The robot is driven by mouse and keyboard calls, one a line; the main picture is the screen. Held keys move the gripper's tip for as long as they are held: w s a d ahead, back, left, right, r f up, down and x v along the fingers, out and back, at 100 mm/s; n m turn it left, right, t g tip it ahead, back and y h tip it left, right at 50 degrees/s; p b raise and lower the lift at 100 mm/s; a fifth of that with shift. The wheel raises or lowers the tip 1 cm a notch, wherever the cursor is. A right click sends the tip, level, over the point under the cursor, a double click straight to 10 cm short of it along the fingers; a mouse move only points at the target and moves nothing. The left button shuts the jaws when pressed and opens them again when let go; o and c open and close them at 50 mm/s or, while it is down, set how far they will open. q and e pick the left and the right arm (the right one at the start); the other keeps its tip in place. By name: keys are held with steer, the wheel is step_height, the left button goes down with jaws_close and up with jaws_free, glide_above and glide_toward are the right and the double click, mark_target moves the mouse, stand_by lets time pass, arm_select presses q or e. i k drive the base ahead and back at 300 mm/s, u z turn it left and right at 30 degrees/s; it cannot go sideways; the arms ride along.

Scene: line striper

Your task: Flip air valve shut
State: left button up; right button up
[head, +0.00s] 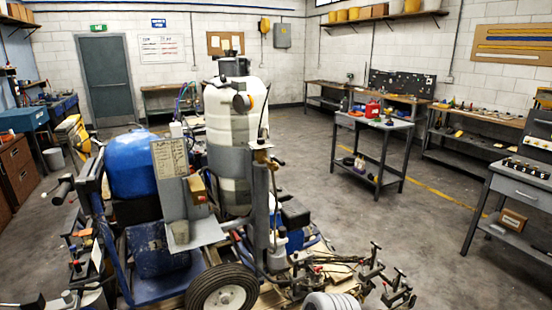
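The line striper (180,205) stands in the left and middle of the head view, with a blue tank (131,165) and a tall white tank (232,125). A vertical grey pipe (261,210) stands in front of the white tank. A small fitting with a dark lever (277,161) sits near the pipe's top; it may be the air valve, but I cannot tell, nor its position. A box with an orange-brown part (196,188) is left of the pipe. I cannot make out either of my grippers.
A small grey table (378,127) with a red can (373,109) stands beyond the striper. A drawer workbench (520,185) is at the right edge. Metal clamp-like arms (385,280) stick out at the striper's lower right. The floor (430,215) between is open.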

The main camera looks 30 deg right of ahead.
mark_target(281, 163)
steer(key=z, duration=0.8)
steer(key=i, duration=1.6)
steer(key=u, duration=0.65)
